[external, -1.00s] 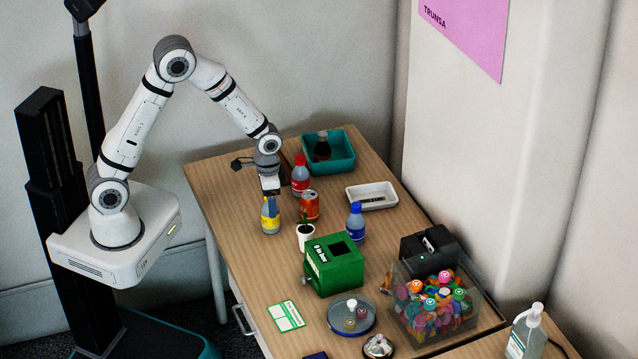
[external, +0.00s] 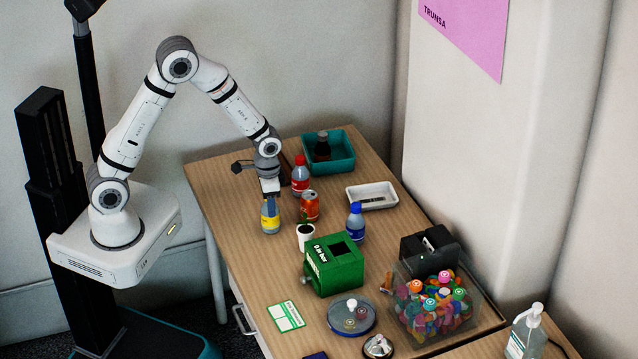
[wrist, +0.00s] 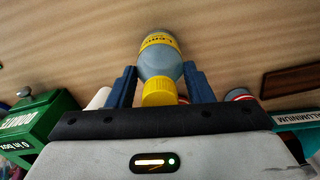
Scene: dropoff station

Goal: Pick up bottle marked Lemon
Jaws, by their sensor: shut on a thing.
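The Lemon bottle (external: 270,219) has a clear body, a yellow label and a yellow cap. It stands upright near the left edge of the wooden table. My gripper (external: 270,200) is above it with its fingers pointing down around its upper part. In the wrist view the bottle (wrist: 160,60) lies between the two blue fingers of my gripper (wrist: 160,84), with its yellow cap toward the palm and the label lettering partly readable. My gripper is shut on the bottle. The bottle's base appears to be on the table.
A red-capped bottle (external: 300,178), an orange-red can (external: 310,205) and a white cup (external: 305,234) stand close by on the right. Farther off are a blue-capped bottle (external: 355,224), a green box (external: 334,268), a white tray (external: 352,200) and a teal bin (external: 345,165) holding a dark bottle.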

